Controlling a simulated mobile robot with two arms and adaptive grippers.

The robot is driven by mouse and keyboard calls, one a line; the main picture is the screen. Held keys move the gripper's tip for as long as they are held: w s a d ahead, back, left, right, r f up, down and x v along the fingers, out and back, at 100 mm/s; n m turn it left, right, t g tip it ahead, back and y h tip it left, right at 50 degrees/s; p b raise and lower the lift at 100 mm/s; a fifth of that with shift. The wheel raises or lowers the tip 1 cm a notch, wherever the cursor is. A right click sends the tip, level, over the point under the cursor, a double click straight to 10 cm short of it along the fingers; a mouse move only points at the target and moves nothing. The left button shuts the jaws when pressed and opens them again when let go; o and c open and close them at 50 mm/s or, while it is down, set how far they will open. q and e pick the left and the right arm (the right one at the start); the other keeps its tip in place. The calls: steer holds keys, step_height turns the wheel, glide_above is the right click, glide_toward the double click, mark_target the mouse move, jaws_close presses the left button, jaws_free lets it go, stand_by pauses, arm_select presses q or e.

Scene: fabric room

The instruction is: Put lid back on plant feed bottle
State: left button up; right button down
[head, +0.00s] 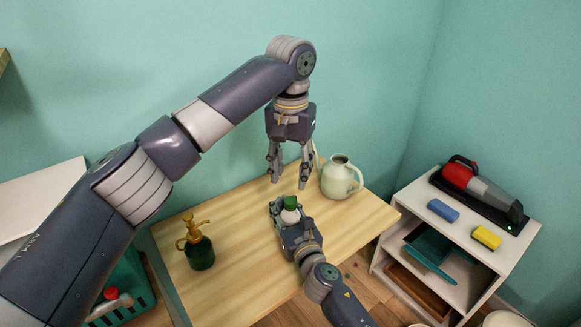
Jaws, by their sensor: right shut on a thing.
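The plant feed bottle (290,216) is small and white, and stands upright over the table. A green lid (291,202) shows at its top; I cannot tell whether it is seated or only resting there. My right gripper (289,208) comes in from below right and is shut around the bottle, hiding its lower part. My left gripper (289,172) hangs above the bottle, pointing down. Its fingers are spread with nothing between them, apart from the lid.
The wooden table (235,275) carries a green spray bottle (200,252) at left and a pale green watering jug (340,178) behind right. A white shelf (422,205) at right holds a red and grey handheld vacuum (480,188), a blue sponge (443,210) and a yellow sponge (486,237).

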mark_target(290, 200)
arm_select(q)
steer(key=n, duration=0.6)
steer(key=shift+r+n, duration=0.2)
steer(key=shift+n, duration=0.1)
steer(key=shift+f, duration=4)
jaws_close()
